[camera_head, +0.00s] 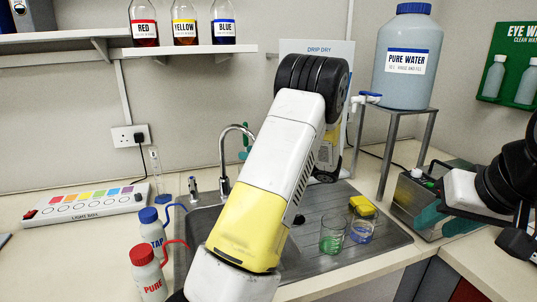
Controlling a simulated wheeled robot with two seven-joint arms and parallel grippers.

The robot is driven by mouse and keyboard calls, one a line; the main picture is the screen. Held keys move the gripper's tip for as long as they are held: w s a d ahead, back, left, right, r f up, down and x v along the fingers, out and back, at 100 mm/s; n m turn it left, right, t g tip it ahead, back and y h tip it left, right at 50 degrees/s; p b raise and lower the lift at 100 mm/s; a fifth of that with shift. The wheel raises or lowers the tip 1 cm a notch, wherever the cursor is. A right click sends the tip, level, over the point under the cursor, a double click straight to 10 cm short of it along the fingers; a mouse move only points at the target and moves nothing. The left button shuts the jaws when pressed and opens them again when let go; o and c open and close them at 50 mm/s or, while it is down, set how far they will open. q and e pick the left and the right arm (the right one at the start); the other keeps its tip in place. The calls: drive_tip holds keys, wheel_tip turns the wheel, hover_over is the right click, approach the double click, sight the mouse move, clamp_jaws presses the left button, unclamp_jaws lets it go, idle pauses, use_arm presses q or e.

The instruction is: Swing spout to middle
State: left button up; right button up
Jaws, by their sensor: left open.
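The chrome tap with its gooseneck spout (224,150) stands at the back of the steel sink (187,224). The spout arches to the right, its outlet end close to my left arm. My white and yellow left arm crosses the middle of the view and hides much of the basin. Only small teal tips of my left gripper (244,148) show, just beside the spout's end; the gripper is open. I cannot tell whether it touches the spout. My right gripper (440,178) is at the right by a metal box; its jaws are unclear.
A red-capped PURE bottle (148,279) and blue-capped TAP bottle (152,234) stand left of the sink. Two glasses, one green (331,241) and one blue (361,231), and a yellow sponge (362,206) are on the drainer. A PURE WATER carboy (407,85) stands behind.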

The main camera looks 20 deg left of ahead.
use_arm(q)
clamp_jaws()
idle(1.4)
